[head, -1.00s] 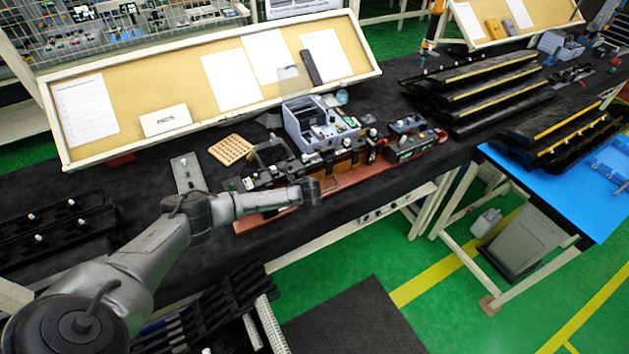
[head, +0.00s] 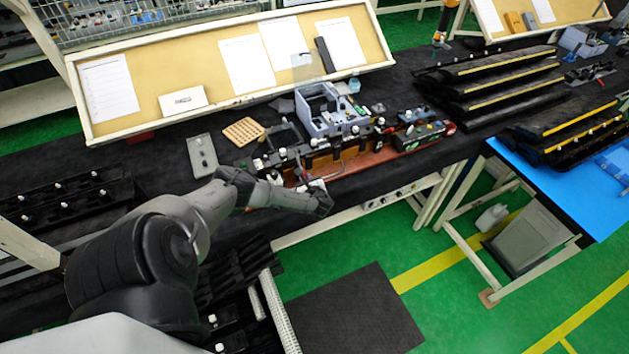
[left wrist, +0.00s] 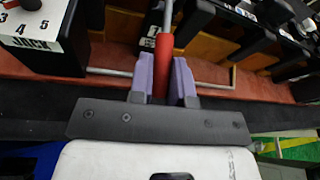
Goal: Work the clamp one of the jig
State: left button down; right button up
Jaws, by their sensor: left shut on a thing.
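The jig (head: 378,157) is a long fixture on a red-brown base along the bench front, with several dark clamp blocks and wooden blocks on it. In the left wrist view, a clamp's red handle (left wrist: 164,52) on a grey rod stands between the purple fingers of my left gripper (left wrist: 162,78), which is shut on it. In the head view, my left wrist reaches the front edge of the jig; the fingers and red handle cannot be made out there. Which numbered clamp this is cannot be read. My right gripper is not in view.
A white-topped block marked "JACK" (left wrist: 32,28) stands left of the handle. A grey-blue box fixture (head: 325,112) stands behind the jig. A tan perforated tray (head: 243,131) and a grey plate (head: 202,156) lie to the left. Black racks (head: 490,90) stand at right.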

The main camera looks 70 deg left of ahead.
pick_arm(q)
jog(key=shift+f, duration=0.15)
jog(key=c, duration=1.1)
grip_release()
jog(key=shift+d+r, duration=0.2)
jog(key=shift+d, duration=0.05)
jog(key=shift+p+v, duration=0.5)
jog(key=shift+v, duration=6.1)
jog(key=shift+f, duration=0.1)
